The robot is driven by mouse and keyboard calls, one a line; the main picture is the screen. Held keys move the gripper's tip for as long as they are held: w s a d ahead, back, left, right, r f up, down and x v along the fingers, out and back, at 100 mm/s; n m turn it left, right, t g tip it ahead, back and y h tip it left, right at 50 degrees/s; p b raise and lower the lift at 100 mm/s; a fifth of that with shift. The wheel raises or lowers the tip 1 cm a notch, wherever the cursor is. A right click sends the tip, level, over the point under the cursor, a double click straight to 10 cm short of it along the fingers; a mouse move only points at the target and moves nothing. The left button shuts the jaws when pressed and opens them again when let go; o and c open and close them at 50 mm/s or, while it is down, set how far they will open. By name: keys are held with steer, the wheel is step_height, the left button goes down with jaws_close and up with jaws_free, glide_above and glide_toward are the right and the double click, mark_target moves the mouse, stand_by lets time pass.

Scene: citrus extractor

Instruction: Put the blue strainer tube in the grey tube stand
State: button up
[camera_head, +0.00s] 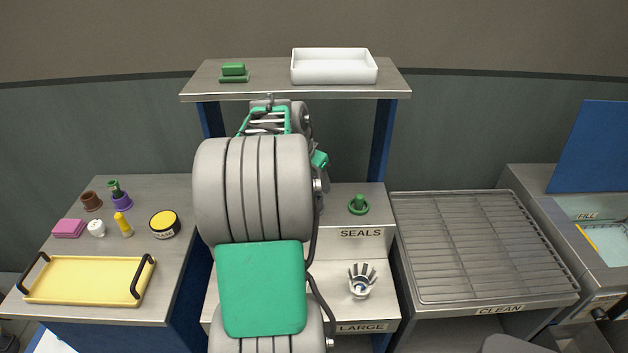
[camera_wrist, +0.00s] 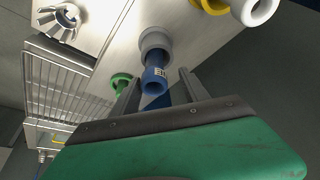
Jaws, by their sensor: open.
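In the wrist view the blue strainer tube (camera_wrist: 154,80) has a pale label on its side. Its far end meets the grey tube stand (camera_wrist: 156,42), a round grey collar on the metal shelf. The tube appears to be seated in that collar, though how deep I cannot tell. My gripper (camera_wrist: 157,88) is open, with one finger on each side of the tube and a visible gap to both. In the head view my arm hides the tube, the stand and my gripper.
A green seal (camera_head: 358,205) and a fluted metal cone (camera_head: 361,281) stand right of my arm. Yellow (camera_wrist: 210,5) and white (camera_wrist: 254,10) rings are near the stand. A wire rack (camera_head: 480,240) is empty. A yellow tray (camera_head: 88,279) lies left.

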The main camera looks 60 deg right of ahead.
steer(key=shift+r, duration=0.15)
steer(key=shift+w+a+r, duration=0.1)
steer(key=shift+r, duration=0.25)
steer(key=s+b+v, duration=0.1)
steer(key=v, duration=1)
steer(key=w+a+f+n+t, duration=0.2)
steer(key=w+a+n, duration=0.6)
steer(key=w+a, duration=0.6)
steer(key=s+a+f+n+y, duration=0.1)
steer(key=a+f+n, duration=0.2)
steer(key=a, duration=0.7)
steer(key=s+a+f+n+t+y, duration=0.1)
steer(key=a+n, duration=0.4)
steer(key=a, duration=0.5)
steer(key=s+a+f+n+t+y, duration=0.1)
steer(key=a+f+n, duration=0.3)
steer(key=a, duration=0.7)
steer(key=shift+s+f+y, duration=0.4)
steer(key=shift+f+y, duration=0.1)
steer(key=shift+y, duration=0.2)
steer(key=shift+c, duration=0.3)
